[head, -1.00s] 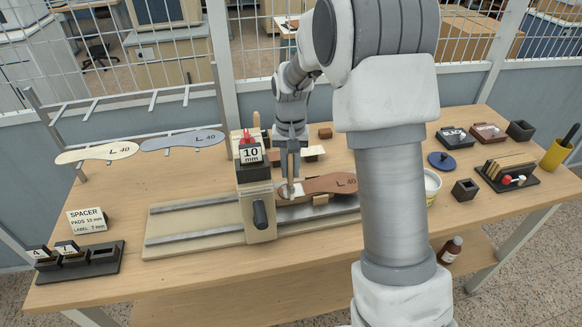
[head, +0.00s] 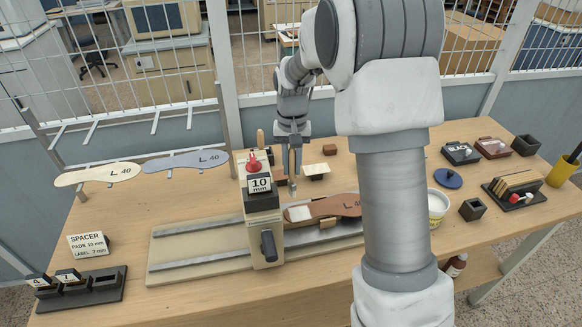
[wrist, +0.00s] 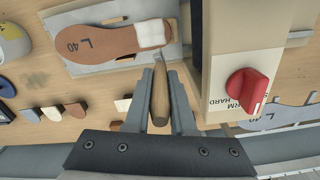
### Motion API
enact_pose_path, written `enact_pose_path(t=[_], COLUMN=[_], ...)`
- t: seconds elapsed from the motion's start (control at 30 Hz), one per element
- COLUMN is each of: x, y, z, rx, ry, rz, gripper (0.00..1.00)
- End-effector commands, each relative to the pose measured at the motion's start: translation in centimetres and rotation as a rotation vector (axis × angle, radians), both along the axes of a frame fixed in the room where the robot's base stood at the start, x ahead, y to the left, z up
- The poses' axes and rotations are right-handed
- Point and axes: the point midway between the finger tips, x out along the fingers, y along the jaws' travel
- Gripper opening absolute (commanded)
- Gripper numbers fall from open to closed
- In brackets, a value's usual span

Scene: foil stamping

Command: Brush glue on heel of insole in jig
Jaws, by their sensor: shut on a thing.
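The brown insole (head: 340,205), marked L 40, lies in the jig (head: 195,252) with its heel toward the upright block. The heel carries a white patch (head: 299,213). In the wrist view the insole (wrist: 95,42) lies at upper left, and its white heel (wrist: 152,33) is just beyond the brush tip. My gripper (head: 292,165) is shut on the brush (wrist: 159,95), whose wooden handle sits between the fingers. The brush hangs tip down above and behind the heel, apparently clear of it. The bristles are small and hard to make out.
The jig's upright block (head: 265,235) with a red knob (head: 253,162) stands close left of my gripper. A white glue tub (head: 437,205) is right of my arm, its blue lid (head: 447,178) beside it. Small blocks (head: 316,170) lie behind the jig.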

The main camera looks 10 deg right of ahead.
Motion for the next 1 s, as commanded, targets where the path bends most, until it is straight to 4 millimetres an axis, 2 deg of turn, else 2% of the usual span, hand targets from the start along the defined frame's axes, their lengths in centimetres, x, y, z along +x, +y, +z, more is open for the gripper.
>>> enact_pose_path(t=[0.03,0.37,1.0], x=[0.0,-0.1,-0.1], y=[-0.1,-0.3,-0.3], z=[0.9,3.5,3.6], rx=[0.0,0.0,0.0], ry=[-0.002,-0.002,-0.001], rz=[0.0,0.0,0.0], gripper=[0.0,0.0,0.0])
